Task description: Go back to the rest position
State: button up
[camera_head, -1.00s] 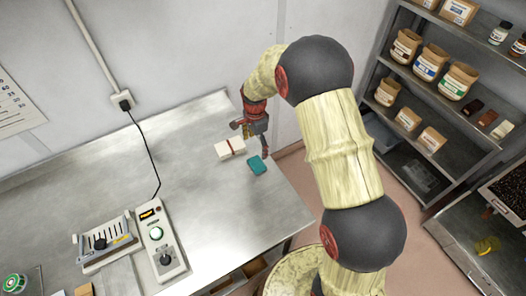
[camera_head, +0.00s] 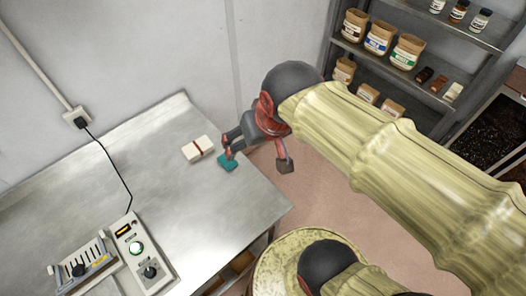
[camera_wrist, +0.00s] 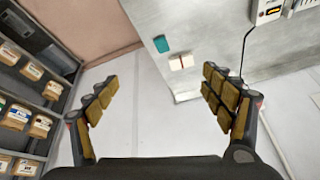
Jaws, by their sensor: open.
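My gripper (camera_head: 256,160) is open and empty, held above the right end of the steel table. In the wrist view my gripper (camera_wrist: 163,105) shows its two padded fingers spread wide with nothing between them. A teal block (camera_head: 228,163) lies on the table near its right edge, partly overlapped by a finger in the head view. It shows whole in the wrist view (camera_wrist: 161,44), apart from the fingers. A white block with a brown band (camera_head: 198,148) lies to its left on the table.
The steel table (camera_head: 110,170) has a control box (camera_head: 140,250) with a dial and a slotted device (camera_head: 85,268) at its front left. A shelf (camera_head: 400,75) with bags and jars stands at the right. A round pale-topped thing (camera_head: 275,270) stands below on the floor.

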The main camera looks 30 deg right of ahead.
jog(key=s+n, duration=0.1)
jog(key=s, duration=0.2)
jog(key=shift+s+n+t, duration=0.3)
jog(key=shift+s+n, duration=0.1)
notch_tip(320, 180, down, 15)
jog(key=b, duration=1.5)
jog(key=shift+f, duration=0.15)
jog(key=shift+c, duration=0.4)
